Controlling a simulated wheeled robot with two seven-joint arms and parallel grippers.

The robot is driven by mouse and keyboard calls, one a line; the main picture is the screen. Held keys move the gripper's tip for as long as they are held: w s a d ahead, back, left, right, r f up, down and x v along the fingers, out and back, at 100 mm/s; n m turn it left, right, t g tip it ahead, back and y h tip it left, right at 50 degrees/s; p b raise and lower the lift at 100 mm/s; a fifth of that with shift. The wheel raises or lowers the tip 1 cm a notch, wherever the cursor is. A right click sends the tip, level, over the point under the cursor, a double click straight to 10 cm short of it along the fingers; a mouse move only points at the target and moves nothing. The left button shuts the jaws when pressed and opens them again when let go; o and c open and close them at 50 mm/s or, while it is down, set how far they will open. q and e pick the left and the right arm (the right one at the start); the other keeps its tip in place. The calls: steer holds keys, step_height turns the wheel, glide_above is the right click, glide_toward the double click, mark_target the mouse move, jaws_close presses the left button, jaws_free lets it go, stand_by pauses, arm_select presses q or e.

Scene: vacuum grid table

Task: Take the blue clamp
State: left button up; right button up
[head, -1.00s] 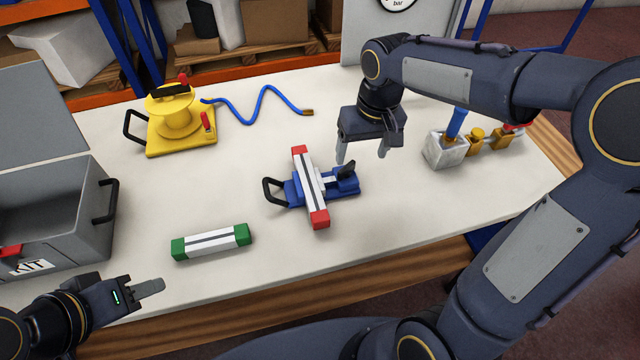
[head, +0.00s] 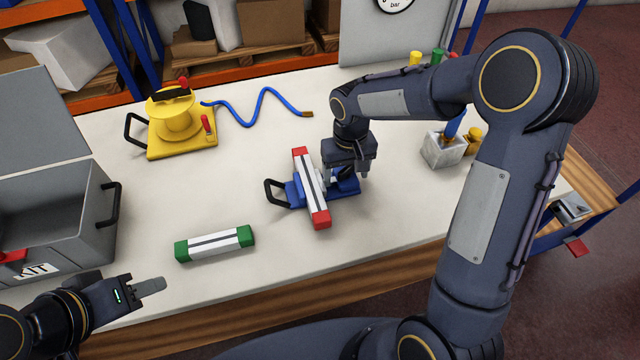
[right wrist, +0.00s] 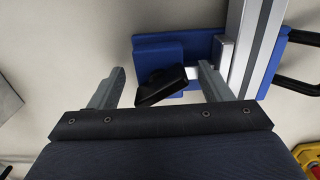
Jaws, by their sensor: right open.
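The blue clamp (head: 347,187) lies on the table with a black handle at its left end. A white bar with red ends (head: 318,205) lies across it. My right gripper (head: 348,172) is open and low over the clamp's right part, partly hiding it. In the right wrist view, its two fingers (right wrist: 162,80) stand apart on either side of the clamp's black lever (right wrist: 163,87), with the blue body (right wrist: 160,52) beyond; I cannot tell if they touch. My left gripper (head: 148,287) is at the front left, away from the clamp; its finger gap cannot be made out.
A white bar with green ends (head: 215,243) lies in front. A grey kit box (head: 85,210) stands at left. A grey block with a blue handle (head: 440,148) is at right. The table between is clear.

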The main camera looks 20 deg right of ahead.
steer(key=c, duration=1.2)
steer(key=shift+r, duration=0.1)
steer(key=shift+c, duration=0.7)
